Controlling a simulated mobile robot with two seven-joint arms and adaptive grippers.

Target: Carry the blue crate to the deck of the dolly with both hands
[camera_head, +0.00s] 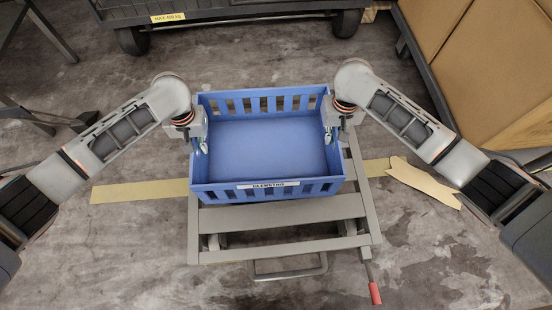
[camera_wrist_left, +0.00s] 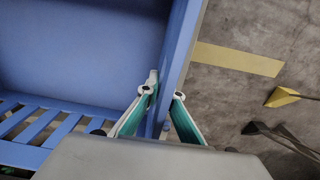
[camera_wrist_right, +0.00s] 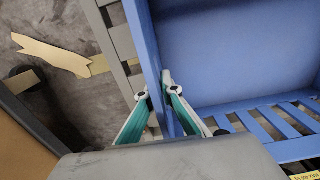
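The blue crate (camera_head: 270,196) is upright, empty and level, over the far part of the grey slatted dolly (camera_head: 290,212). The near slats of the deck are bare; the crate hides the rest. I cannot tell whether the crate's bottom touches the deck. My left gripper (camera_head: 201,136) is shut on the crate's left side wall, one finger inside and one outside, as the left wrist view (camera_wrist_left: 165,92) shows. My right gripper (camera_head: 335,128) is shut on the right side wall the same way, as the right wrist view (camera_wrist_right: 156,93) shows.
A red-tipped lever (camera_head: 374,293) sticks out at the dolly's near right. Yellow tape (camera_head: 140,191) crosses the floor. A dark wheeled cart (camera_head: 230,12) stands at the back, and cartons (camera_head: 490,75) on another cart at right. The near floor is clear.

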